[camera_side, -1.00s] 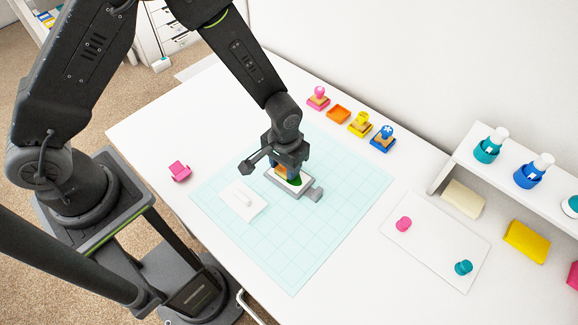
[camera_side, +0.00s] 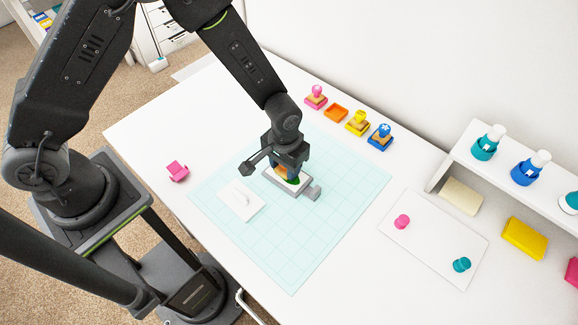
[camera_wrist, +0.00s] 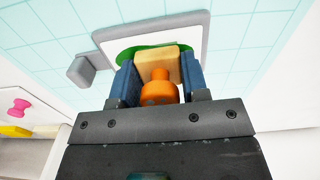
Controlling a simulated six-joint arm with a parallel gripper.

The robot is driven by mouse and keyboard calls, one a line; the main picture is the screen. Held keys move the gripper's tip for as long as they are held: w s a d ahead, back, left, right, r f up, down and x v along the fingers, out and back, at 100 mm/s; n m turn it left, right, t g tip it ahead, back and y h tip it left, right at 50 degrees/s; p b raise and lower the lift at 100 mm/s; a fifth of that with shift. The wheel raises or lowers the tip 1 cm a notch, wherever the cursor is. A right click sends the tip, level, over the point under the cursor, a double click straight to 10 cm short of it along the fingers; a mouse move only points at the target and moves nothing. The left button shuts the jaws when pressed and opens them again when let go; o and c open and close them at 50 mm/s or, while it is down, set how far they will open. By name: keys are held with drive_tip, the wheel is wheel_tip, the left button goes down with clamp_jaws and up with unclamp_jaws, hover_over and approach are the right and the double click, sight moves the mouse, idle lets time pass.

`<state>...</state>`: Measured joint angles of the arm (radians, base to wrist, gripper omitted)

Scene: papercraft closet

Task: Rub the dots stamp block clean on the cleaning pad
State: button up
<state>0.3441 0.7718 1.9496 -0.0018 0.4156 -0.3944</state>
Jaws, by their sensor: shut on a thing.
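My gripper (camera_wrist: 160,78) is shut on the dots stamp block, which has an orange round knob (camera_wrist: 159,94) and a pale wooden block (camera_wrist: 156,64). The stamp's underside is hidden, so its dots do not show. The cleaning pad is a grey-rimmed tray with a white surface (camera_wrist: 187,31); in the side view it lies on the mat (camera_side: 272,184) under my gripper. The block is over the pad, low and seemingly touching it. A green patch (camera_wrist: 135,50) shows on the pad beside the block.
An empty orange tray (camera_side: 336,113) stands at the back between a pink stamp (camera_side: 316,97) and a yellow stamp (camera_side: 358,123); a blue stamp (camera_side: 380,137) is further right. A white card (camera_side: 241,200) lies left of the pad. The teal mat's front (camera_side: 290,255) is clear.

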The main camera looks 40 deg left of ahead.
drive_tip(key=shift+s+a+f, duration=0.1)
drive_tip(key=shift+s+a, duration=0.05)
drive_tip(key=shift+a, duration=0.15)
drive_tip(key=shift+d, duration=1.15)
drive_tip(key=shift+r, duration=0.2)
drive_tip(key=shift+r, duration=0.6)
